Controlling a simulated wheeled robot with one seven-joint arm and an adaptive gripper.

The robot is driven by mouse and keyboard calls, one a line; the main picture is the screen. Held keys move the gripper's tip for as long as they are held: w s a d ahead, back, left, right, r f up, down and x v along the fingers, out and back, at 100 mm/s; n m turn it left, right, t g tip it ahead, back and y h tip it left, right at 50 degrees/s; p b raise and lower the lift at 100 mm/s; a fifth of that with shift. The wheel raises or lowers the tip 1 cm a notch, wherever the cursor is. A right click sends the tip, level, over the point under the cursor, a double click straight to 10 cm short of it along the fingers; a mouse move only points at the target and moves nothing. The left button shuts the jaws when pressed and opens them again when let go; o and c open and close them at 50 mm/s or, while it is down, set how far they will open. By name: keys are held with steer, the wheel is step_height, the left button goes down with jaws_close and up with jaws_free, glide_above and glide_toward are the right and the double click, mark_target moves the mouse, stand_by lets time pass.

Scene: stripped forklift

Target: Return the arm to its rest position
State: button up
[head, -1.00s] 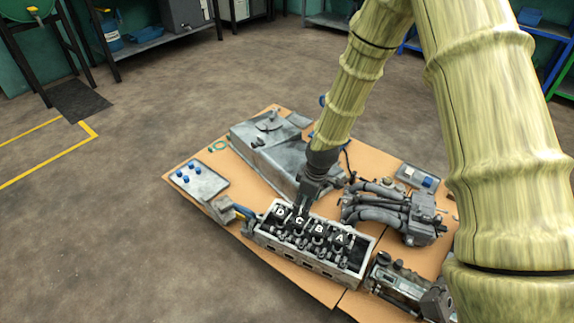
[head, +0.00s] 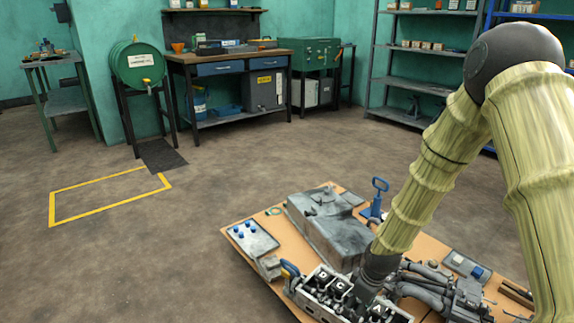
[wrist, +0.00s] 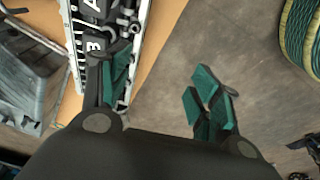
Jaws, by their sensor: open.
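My gripper (wrist: 165,95) is open and empty, its two green-padded fingers spread apart in the wrist view. The left finger overlaps the edge of the engine block (wrist: 143,22), and the right finger shows against the bare floor. In the head view my arm reaches down from the right to the engine block (head: 312,300) at the bottom of the picture. Letters D, C and A show on the block there; my wrist hides part of it. The gripper's fingertips cannot be made out in the head view. Contact with the block cannot be told.
The tan board (head: 243,258) also carries a grey cover (head: 330,225), a tray with blue caps (head: 250,238), a blue-handled tool (head: 377,198) and a pipe manifold (head: 430,285). Open floor (head: 120,250) lies left. A workbench (head: 225,58) and shelves (head: 415,60) stand behind.

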steer(key=s+f+m, duration=0.5)
steer(key=s+f, duration=0.8)
steer(key=s, duration=0.4)
steer(key=s+d+f+m+g+h, duration=0.1)
steer(key=s+f+m, duration=0.15)
steer(key=s, duration=0.65)
steer(key=s+d+f+m, duration=0.1)
steer(key=s+f+m, duration=0.15)
steer(key=s, duration=0.65)
step_height(320, 180, up, 33)
steer(key=p, duration=3.2)
steer(key=shift+w+r, duration=0.15)
steer(key=shift+r, duration=0.05)
